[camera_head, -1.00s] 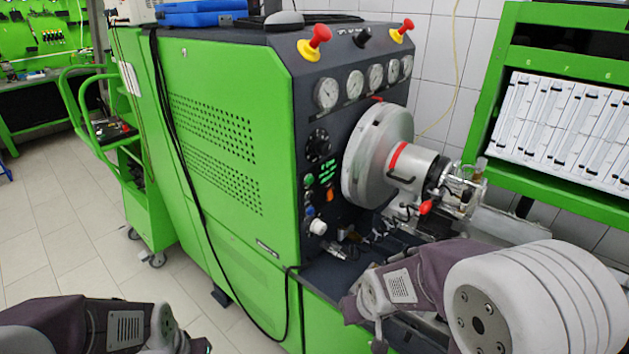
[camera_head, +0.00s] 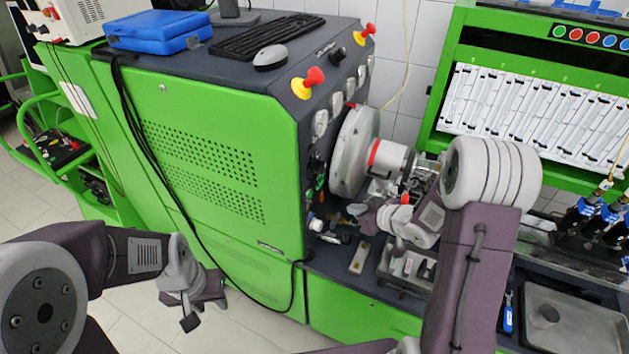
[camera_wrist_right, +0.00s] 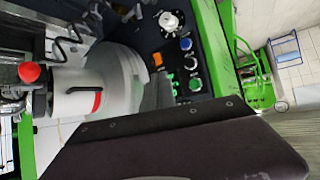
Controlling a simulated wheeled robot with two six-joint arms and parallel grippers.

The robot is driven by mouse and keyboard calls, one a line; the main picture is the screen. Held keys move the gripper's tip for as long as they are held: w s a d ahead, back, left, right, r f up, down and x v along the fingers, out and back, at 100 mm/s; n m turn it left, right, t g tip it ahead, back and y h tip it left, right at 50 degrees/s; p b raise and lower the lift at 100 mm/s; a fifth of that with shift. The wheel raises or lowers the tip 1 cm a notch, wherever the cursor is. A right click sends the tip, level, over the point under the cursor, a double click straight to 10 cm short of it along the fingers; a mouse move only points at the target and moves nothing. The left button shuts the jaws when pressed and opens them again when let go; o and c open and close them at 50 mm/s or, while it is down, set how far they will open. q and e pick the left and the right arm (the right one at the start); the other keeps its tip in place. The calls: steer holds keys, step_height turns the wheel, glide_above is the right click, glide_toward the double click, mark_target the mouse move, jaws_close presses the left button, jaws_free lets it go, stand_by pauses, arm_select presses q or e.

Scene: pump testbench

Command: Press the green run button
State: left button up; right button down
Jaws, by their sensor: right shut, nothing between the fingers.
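The green run button (camera_wrist_right: 195,84) shows in the right wrist view on the dark control panel, just beyond my gripper. My right gripper (camera_head: 366,218) is shut and empty, in front of the panel and below the chuck, apart from the button as far as I can see. My left gripper (camera_head: 198,297) hangs at lower left, its opening unclear.
The round grey chuck (camera_head: 354,150) and the pump (camera_head: 392,157) are close to my right gripper. A small tray of parts (camera_head: 403,287) lies under my right arm. The floor at left is clear.

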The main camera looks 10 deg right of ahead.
mark_target(311, 194)
steer(key=w+a+b, duration=0.2)
steer(key=w+a, duration=0.3)
steer(key=a, duration=0.2)
steer(key=shift+a, duration=0.3)
stand_by(0.3)
steer(key=shift+a, duration=0.1)
stand_by(1.8)
steer(key=shift+w+a, duration=0.3)
